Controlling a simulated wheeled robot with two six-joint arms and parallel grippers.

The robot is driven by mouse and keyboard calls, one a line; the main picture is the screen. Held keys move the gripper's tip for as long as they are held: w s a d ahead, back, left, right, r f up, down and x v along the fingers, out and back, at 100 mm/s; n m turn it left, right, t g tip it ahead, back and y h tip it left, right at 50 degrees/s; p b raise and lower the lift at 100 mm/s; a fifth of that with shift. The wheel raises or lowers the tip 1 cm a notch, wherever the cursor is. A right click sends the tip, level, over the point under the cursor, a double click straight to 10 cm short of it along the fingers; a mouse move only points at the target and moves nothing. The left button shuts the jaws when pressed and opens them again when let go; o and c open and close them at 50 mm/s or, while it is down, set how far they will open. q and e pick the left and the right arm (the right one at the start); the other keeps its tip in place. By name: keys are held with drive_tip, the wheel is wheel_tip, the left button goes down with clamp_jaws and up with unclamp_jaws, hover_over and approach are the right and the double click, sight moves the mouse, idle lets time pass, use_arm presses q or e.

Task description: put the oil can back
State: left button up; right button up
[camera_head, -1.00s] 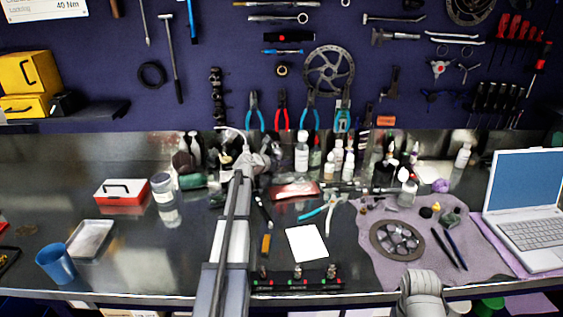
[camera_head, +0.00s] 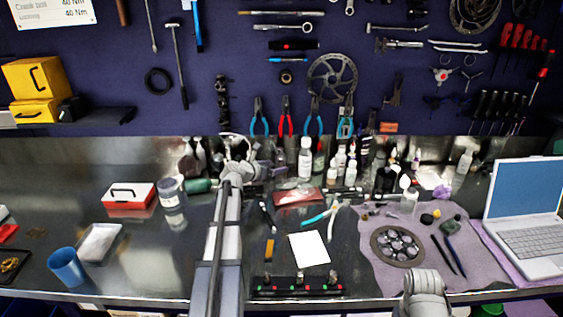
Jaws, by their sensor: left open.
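My left arm reaches from the bottom middle over the bench. My left gripper (camera_head: 241,164) is at the back of the bench, near the wall, and is open. A thin pale curved spout (camera_head: 226,136) shows just behind it and looks like part of the oil can. The can's body is mostly hidden by my gripper and wrist, so I cannot tell whether it touches the fingers. My right arm shows only as a link at the bottom right; its gripper is out of view.
Several bottles (camera_head: 305,158) stand along the back, right of my left gripper. A green bottle (camera_head: 199,186) lies to its left, near a jar (camera_head: 171,192). A red box (camera_head: 129,195), blue mug (camera_head: 67,267), purple mat (camera_head: 380,272) and laptop (camera_head: 527,215) occupy the bench.

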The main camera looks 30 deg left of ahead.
use_arm(q)
drive_tip(key=shift+p+v, duration=0.55)
drive_tip(key=shift+v, duration=1.65)
